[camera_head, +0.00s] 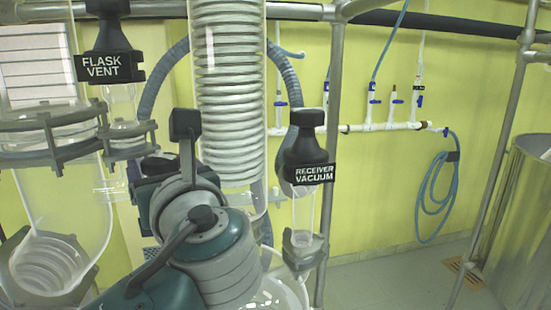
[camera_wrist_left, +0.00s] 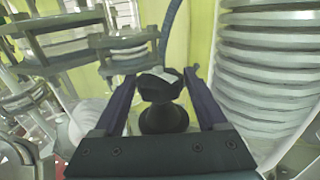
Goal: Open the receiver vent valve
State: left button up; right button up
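In the wrist view, my left gripper (camera_wrist_left: 160,82) has its two fingers spread, one on each side of a black valve knob (camera_wrist_left: 162,119). The fingers look apart from the knob, though contact at the tips is hard to judge. No label shows on this knob, so I cannot tell from the frames that it is the receiver vent valve. In the head view, my left wrist (camera_head: 190,200) is in front of the glass coil column, and it hides the fingers and the knob. My right gripper is not in view.
A black cap labelled "FLASK VENT" (camera_head: 105,50) is at upper left, and one labelled "RECEIVER VACUUM" (camera_head: 309,150) is right of my wrist. The glass coil column (camera_head: 228,80) stands close behind my wrist. A metal frame post (camera_head: 333,120) is to the right.

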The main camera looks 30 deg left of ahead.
pick_arm(q)
jog(key=p+v, duration=0.2)
jog(key=v, duration=0.8)
jog(key=shift+a+f, duration=0.1)
jog(key=s+a+f+n+g+h+p, duration=0.25)
jog(key=s+f+n+g+h, duration=0.25)
jog(key=s+f+n+h, duration=0.6)
jog(key=s+d+r+n+h+p, duration=0.1)
jog(key=s+d+n+h, duration=0.3)
jog(key=d+n, duration=0.4)
jog(key=r+n, duration=0.1)
jog(key=n, duration=0.2)
jog(key=shift+s+d+h, duration=0.3)
jog(key=shift+s+h, duration=0.1)
jog(key=shift+r, duration=0.1)
